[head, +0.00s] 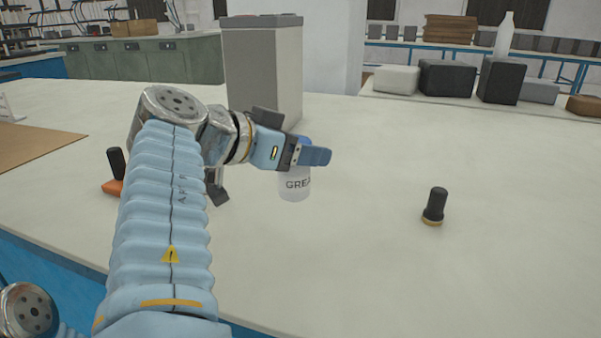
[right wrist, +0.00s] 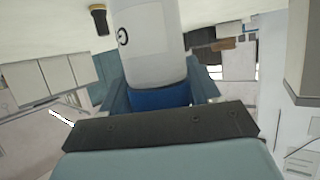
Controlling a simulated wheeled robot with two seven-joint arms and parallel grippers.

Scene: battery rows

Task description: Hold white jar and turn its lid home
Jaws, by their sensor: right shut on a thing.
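The white jar (head: 294,190) stands upright on the pale bench in the middle of the head view, its lettering starting "GREA". Its blue lid (head: 305,140) is mostly hidden behind my right gripper (head: 308,155). In the right wrist view the white jar (right wrist: 148,45) comes down from the top edge, and the blue lid (right wrist: 160,97) sits on it between the fingers of my right gripper (right wrist: 162,92). The right gripper is shut on the lid. How tightly the lid is seated cannot be told. My left gripper does not show.
A black tool with a brass-coloured base (head: 433,206) stands to the right. A black-handled orange item (head: 114,170) is at left, partly behind my arm. A tall grey box (head: 262,75) stands behind the jar. The right front of the bench (head: 480,280) is clear.

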